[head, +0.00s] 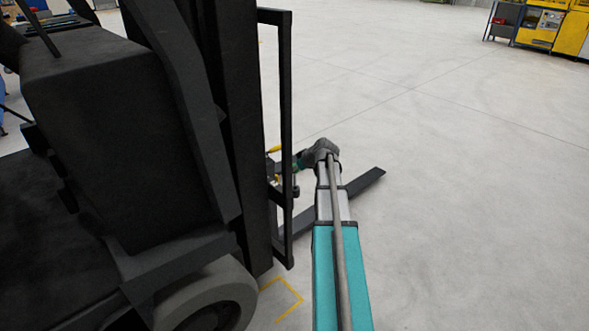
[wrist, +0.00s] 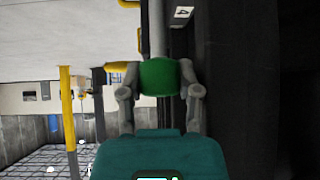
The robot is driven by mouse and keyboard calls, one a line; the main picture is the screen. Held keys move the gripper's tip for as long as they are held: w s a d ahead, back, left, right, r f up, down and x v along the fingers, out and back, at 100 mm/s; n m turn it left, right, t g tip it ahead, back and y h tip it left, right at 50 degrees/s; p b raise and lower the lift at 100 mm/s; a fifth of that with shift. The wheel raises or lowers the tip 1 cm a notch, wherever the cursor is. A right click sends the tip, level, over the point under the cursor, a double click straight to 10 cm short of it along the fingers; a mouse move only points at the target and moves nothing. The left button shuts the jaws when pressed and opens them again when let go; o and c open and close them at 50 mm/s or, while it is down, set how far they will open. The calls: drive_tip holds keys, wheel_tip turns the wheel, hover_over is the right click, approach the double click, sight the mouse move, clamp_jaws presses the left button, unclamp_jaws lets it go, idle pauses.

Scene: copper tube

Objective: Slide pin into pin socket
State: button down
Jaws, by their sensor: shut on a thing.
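The pin shows in the wrist view as a green grip (wrist: 158,77) with a pale grey rod (wrist: 157,30) running up out of the top of the picture. My gripper (wrist: 160,80) is shut on the green grip, one grey finger on each side. In the head view my gripper (head: 290,164) is small, at the end of my arm beside the black forklift mast. I cannot make out the pin socket in either view, and the far end of the rod is out of the wrist picture.
The black forklift (head: 120,120) fills the left of the head view, its mast frame (head: 286,60) close beside my gripper. A dark fork (head: 365,181) lies low behind my arm. A label reading 4 (wrist: 182,12) is near the rod. The floor to the right is clear.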

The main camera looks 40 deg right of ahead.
sight(295, 186)
drive_tip(key=shift+f+b, duration=2.1)
drive_tip(key=shift+f, duration=0.05)
drive_tip(key=shift+c, duration=1.1)
unclamp_jaws()
drive_tip(key=shift+r, duration=0.1)
wheel_tip(295, 186, up, 10)
drive_tip(key=p, duration=1)
drive_tip(key=shift+r, duration=0.1)
drive_tip(key=shift+s+a, duration=0.1)
idle(0.6)
